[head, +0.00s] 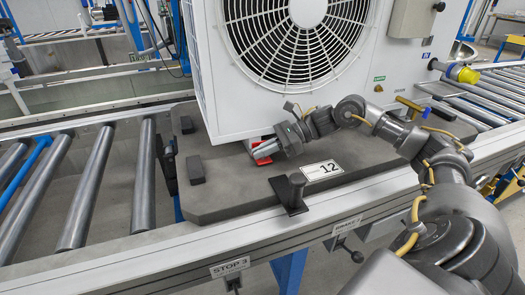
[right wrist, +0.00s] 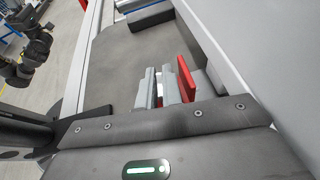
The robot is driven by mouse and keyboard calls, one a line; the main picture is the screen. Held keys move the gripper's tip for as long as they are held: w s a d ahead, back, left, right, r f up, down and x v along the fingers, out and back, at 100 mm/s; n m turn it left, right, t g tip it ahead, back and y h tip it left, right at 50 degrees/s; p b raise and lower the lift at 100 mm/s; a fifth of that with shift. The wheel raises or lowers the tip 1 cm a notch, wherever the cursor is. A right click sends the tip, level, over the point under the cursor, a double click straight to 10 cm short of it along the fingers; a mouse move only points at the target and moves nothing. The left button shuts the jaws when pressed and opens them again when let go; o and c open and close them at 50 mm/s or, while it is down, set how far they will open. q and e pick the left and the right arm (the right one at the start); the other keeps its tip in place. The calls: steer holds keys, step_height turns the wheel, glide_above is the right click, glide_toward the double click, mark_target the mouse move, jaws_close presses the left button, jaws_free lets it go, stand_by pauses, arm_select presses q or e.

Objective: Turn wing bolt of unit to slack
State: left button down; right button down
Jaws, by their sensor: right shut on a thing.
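The unit (head: 205,85) is a large white box with a round black fan grille, standing on a dark grey pallet (head: 230,193) marked 12. The red wing bolt (head: 266,151) is low at the unit's front, near its bottom edge; its red part also shows in the right wrist view (right wrist: 186,78). My right gripper (head: 259,149) reaches in from the right and is shut on the wing bolt. Its grey fingers (right wrist: 164,88) partly hide the bolt, so its turn angle cannot be told. My left gripper is not in view.
The pallet rests on a roller conveyor (head: 145,175) with light rails. A black upright stop (head: 290,193) stands at the pallet's front edge. A yellow and blue connector (head: 460,73) is at right. The pallet's left part is mostly clear.

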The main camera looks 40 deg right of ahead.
steer(key=c, duration=1.6)
jaws_free()
steer(key=shift+o, duration=0.2)
steer(key=v, duration=1)
steer(key=shift+s+d+r, duration=0.1)
steer(key=shift+d+r, duration=0.1)
steer(key=shift+d, duration=0.1)
